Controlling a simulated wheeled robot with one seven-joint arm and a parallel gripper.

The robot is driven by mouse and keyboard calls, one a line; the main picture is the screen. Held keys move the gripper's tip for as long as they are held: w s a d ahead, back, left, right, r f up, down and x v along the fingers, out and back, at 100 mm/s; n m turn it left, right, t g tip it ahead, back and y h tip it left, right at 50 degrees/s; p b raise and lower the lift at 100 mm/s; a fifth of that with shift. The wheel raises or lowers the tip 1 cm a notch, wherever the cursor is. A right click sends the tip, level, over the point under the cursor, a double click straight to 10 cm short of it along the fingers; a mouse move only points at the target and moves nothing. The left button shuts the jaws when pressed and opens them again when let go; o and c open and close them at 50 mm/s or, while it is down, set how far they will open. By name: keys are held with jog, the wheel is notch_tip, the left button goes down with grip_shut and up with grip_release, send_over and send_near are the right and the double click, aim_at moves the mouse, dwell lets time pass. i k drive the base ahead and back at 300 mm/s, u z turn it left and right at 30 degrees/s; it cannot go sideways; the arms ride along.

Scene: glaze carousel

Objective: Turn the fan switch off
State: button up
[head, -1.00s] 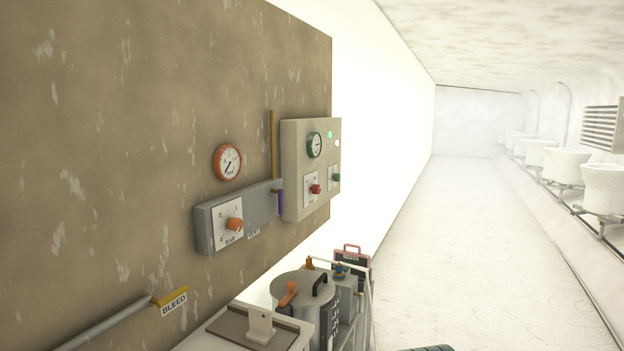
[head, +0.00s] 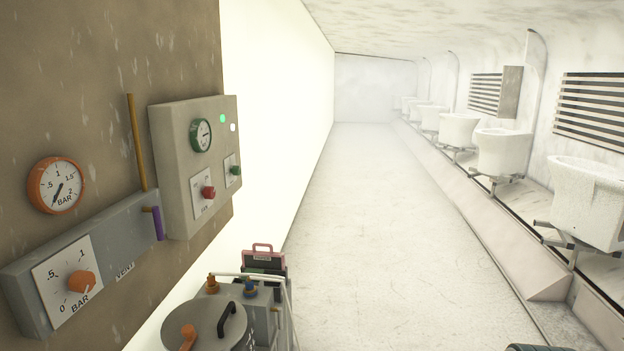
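A grey control box (head: 168,135) is fixed to the brown wall at the left of the head view. A red knob (head: 208,192) sits on a white plate on its front; the small lettering under it looks like "FAN", but I cannot read it surely. A green knob (head: 236,170) sits on a smaller plate to its right. A green-rimmed gauge (head: 201,135), a lit green lamp (head: 222,118) and a white lamp (head: 233,128) are above them. The switch position is too small to tell. No gripper fingers show.
An orange knob (head: 82,283), an orange-rimmed gauge (head: 56,185) and a purple-ended lever (head: 158,222) are left of the box. White basins (head: 590,205) line the right; the floor (head: 375,220) between is clear.

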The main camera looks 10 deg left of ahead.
aim_at(209, 192)
jog(key=z, duration=0.25)
jog(key=i, duration=0.85)
jog(key=u, duration=0.85)
jog(key=i, duration=0.8)
jog(key=u, duration=0.9)
